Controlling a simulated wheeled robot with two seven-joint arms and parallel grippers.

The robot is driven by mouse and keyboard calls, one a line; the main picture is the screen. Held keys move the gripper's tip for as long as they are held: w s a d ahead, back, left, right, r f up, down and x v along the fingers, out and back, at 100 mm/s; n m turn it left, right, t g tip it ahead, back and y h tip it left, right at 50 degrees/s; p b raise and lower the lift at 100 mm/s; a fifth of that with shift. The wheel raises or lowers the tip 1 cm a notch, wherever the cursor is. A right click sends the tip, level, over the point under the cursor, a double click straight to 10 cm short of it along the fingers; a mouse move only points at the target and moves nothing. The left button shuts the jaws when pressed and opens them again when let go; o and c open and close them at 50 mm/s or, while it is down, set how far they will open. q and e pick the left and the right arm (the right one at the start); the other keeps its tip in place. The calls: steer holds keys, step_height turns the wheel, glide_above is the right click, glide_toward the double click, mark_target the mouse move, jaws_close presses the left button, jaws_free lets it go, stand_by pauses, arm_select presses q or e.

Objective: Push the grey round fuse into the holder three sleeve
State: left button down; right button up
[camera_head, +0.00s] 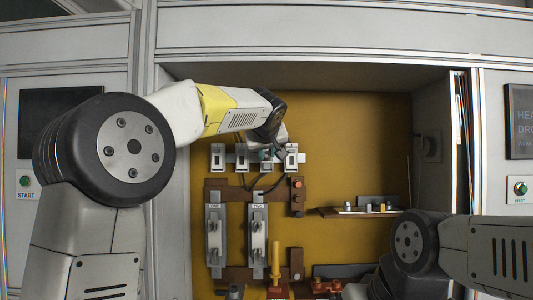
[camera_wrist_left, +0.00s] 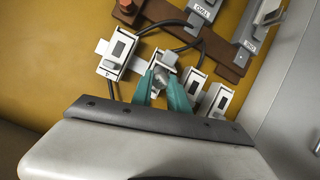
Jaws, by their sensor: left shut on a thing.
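My left gripper (camera_head: 267,153) reaches to the third of the white holders in the top row on the ochre panel. In the left wrist view its teal fingers (camera_wrist_left: 165,82) are shut on a small pale grey piece (camera_wrist_left: 164,66), seemingly the grey round fuse. The fingers and holder three's sleeve (camera_wrist_left: 168,56) overlap here, and I cannot tell how deep the fuse sits. Neighbouring holders show on both sides: one holder (camera_wrist_left: 118,52) on the left and another (camera_wrist_left: 190,84) on the right. My right gripper is out of view.
Two long labelled holders (camera_head: 214,240) hang below the row on brown bars. Dark cables loop near the gripper. A shelf (camera_head: 340,213) with small cylinders is at the right. A yellow handle (camera_head: 275,258) stands below. The cabinet frame closes both sides.

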mark_target(266, 153)
arm_select(q)
steer(key=shift+x, duration=1.35)
steer(key=c, duration=1.2)
jaws_free()
steer(key=shift+w, duration=0.1)
steer(key=v, duration=0.7)
steer(key=shift+s+r, duration=0.2)
steer(key=shift+s, duration=0.15)
steer(key=shift+a, duration=0.1)
